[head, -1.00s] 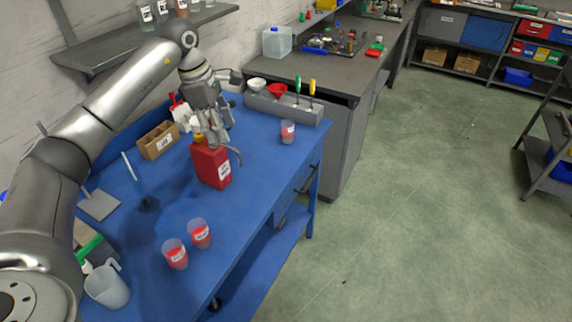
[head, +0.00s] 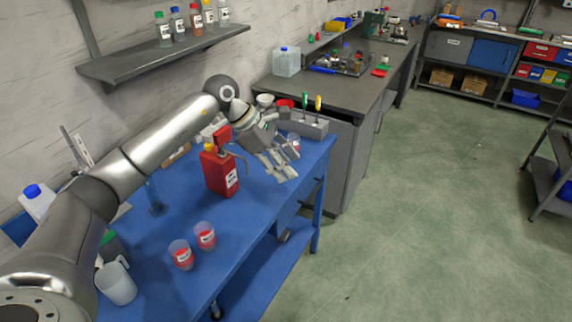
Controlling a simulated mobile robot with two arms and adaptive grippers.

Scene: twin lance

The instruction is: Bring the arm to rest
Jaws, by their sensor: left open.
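My left gripper (head: 283,172) is open and empty. It is in the air over the right part of the blue table (head: 165,245), to the right of a red canister (head: 220,178) and apart from it. The canister stands upright on the table with a pump-like top and a white label. My left arm reaches in from the left across the table. My right gripper is not in the head view.
Two clear cups with red labels (head: 181,256) (head: 205,237) stand near the table's front edge. A third cup (head: 294,144) is partly hidden behind my gripper. A white jug (head: 116,284) stands at the lower left. A shelf with bottles (head: 160,60) hangs above. The green floor to the right is clear.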

